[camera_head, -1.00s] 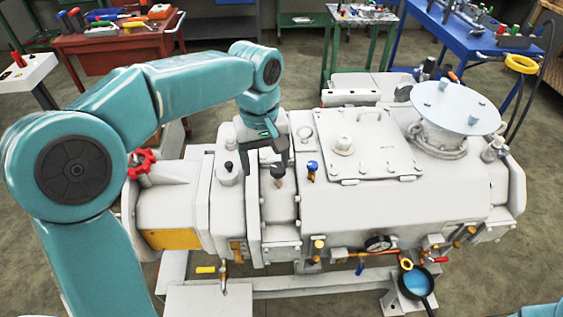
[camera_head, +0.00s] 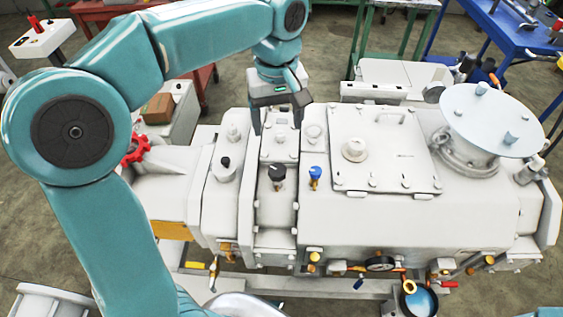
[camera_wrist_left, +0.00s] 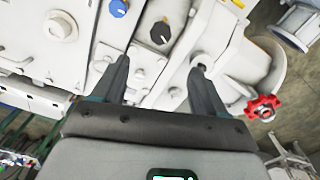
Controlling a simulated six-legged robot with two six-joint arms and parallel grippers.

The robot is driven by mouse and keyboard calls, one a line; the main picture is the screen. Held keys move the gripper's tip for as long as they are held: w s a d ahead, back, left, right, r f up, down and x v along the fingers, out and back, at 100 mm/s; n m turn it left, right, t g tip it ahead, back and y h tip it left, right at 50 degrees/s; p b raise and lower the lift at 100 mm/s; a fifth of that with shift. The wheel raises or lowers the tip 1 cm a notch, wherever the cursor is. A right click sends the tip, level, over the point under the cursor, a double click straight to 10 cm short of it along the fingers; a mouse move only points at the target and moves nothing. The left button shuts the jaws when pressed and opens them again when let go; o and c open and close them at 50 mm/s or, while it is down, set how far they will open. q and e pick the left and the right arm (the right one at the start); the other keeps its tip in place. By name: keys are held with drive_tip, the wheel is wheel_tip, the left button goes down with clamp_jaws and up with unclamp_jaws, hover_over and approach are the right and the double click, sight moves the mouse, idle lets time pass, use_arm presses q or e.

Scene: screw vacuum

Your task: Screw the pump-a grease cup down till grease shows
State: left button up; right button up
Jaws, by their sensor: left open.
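A black-topped cup (camera_head: 277,172) stands upright on the pump's narrow white section, with a blue-topped cup (camera_head: 315,173) to its right. No readable label tells which is the pump-a grease cup, and no grease can be made out. My left gripper (camera_head: 277,120) is open and empty, fingers pointing down, behind the black-topped cup in the head view. In the left wrist view the black cup (camera_wrist_left: 160,32) and blue cup (camera_wrist_left: 118,8) lie beyond the fingertips (camera_wrist_left: 158,64), apart from them. My right gripper is not in view.
The white pump casing (camera_head: 430,220) has a flat lid (camera_head: 380,150) and a round bluish cover (camera_head: 492,120) at right. A red handwheel (camera_head: 135,149) is at left. A gauge (camera_head: 380,264) and a pan (camera_head: 420,302) are along the front.

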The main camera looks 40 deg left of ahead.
sight(277, 170)
use_arm(q)
wheel_tip(277, 170, down, 15)
drive_tip(key=shift+r+b, duration=0.1)
drive_tip(key=shift+b, duration=0.65)
drive_tip(key=shift+s, duration=0.15)
drive_tip(key=c, duration=1.1)
